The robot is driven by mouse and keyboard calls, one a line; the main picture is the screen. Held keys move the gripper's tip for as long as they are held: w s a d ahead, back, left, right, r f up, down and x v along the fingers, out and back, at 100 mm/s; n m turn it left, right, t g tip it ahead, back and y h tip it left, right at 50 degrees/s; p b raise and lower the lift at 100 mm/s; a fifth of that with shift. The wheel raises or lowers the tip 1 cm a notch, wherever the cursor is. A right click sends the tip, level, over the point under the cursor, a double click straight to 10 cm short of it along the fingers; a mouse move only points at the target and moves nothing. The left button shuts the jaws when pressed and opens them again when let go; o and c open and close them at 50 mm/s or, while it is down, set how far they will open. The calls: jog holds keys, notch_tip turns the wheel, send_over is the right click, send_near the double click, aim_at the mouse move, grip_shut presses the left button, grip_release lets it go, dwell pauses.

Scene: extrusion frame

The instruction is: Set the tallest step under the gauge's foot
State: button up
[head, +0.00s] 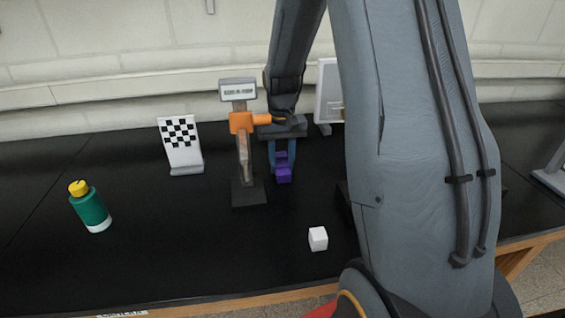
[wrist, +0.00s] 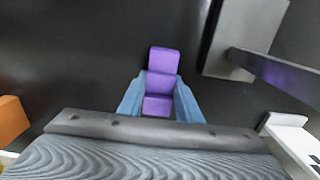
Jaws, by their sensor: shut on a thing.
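A purple stepped block (head: 283,172) is between the blue fingers of my gripper (head: 282,160), which is shut on it. In the wrist view the block (wrist: 163,62) shows several stepped faces between the fingers (wrist: 160,92). Whether it touches the table is unclear. The gauge (head: 241,122) stands just left of my gripper, with a display on top, an orange carriage, a post and a dark base (head: 249,193). Its base shows at the upper right of the wrist view (wrist: 235,50). The gauge's foot cannot be made out.
A checkered board (head: 182,148) stands left of the gauge. A green bottle with a yellow cap (head: 90,208) is at the left. A white cube (head: 318,238) lies in front. A white panel (head: 328,92) stands behind.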

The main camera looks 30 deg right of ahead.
jog(key=o, duration=1.1)
jog(key=shift+f, duration=0.1)
